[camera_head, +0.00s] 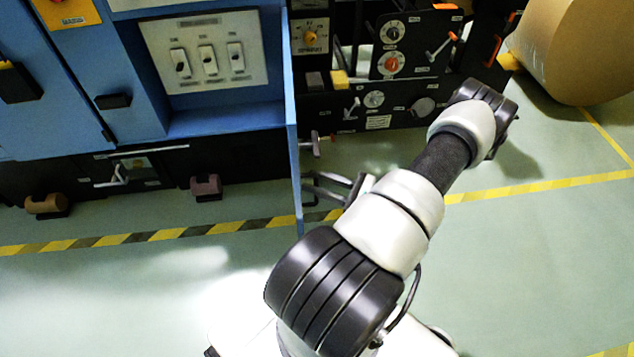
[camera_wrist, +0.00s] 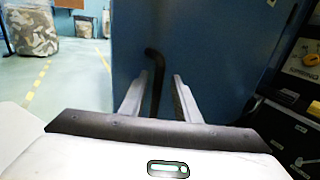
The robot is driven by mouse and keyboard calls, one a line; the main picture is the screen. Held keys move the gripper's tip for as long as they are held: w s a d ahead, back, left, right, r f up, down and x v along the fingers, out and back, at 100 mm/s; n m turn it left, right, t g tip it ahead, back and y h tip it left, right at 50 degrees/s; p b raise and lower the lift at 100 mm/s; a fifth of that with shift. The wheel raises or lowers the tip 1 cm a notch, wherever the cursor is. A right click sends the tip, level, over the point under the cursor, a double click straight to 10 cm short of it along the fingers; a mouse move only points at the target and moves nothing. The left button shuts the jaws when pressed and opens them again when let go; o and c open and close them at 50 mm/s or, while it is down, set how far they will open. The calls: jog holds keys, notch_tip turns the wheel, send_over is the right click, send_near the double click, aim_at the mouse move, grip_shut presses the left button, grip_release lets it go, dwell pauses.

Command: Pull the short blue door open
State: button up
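The short blue door (camera_head: 293,130) shows nearly edge-on in the head view, standing out from the blue cabinet at the right side of an uncovered switch recess. In the wrist view the blue door panel (camera_wrist: 215,45) fills the middle, with a dark bent handle (camera_wrist: 154,62) on it. My gripper (camera_head: 312,187) is at the right of the door's lower part in the head view. In the wrist view my gripper (camera_wrist: 161,78) has its two fingers apart, with the handle's lower part showing between them. A gap shows beside the handle; I cannot tell whether either finger touches it.
The blue cabinet (camera_head: 85,90) has a panel with three switches (camera_head: 208,60) in its recess. A black control panel (camera_head: 400,60) with knobs and levers is behind my arm. A large brown roll (camera_head: 580,50) stands at the upper right. The green floor (camera_head: 540,250) at the right is clear.

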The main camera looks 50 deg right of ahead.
jog(key=p+v, duration=0.1)
jog(key=v, duration=1.6)
jog(key=shift+s, duration=0.2)
